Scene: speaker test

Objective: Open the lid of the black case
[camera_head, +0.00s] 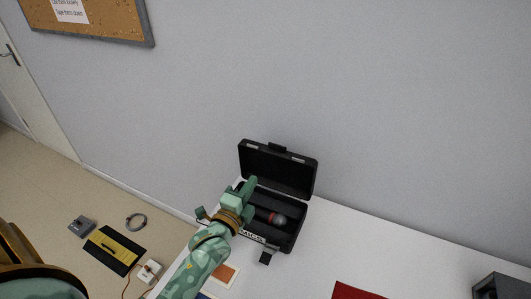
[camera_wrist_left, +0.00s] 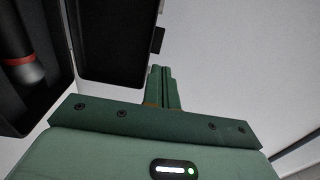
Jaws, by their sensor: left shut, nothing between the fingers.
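The black case (camera_head: 290,238) stands on the white table with its lid (camera_head: 277,172) raised, standing up at the back, and its inside showing. A dark microphone with a grey head and red ring (camera_head: 277,218) lies in it; part of it shows in the left wrist view (camera_wrist_left: 22,68). My left gripper (camera_head: 250,184) is shut and empty at the left side of the case, near the raised lid. In the left wrist view its closed fingers (camera_wrist_left: 161,86) are beside the lid (camera_wrist_left: 112,40); I cannot tell whether they touch it. My right gripper is not in view.
Coloured cards (camera_head: 226,274) and a red sheet (camera_head: 358,291) lie on the table; a dark box (camera_head: 499,287) is at the far right. The wall (camera_head: 370,110) rises behind the case. On the floor at left are a black-and-yellow mat (camera_head: 113,250) and small devices.

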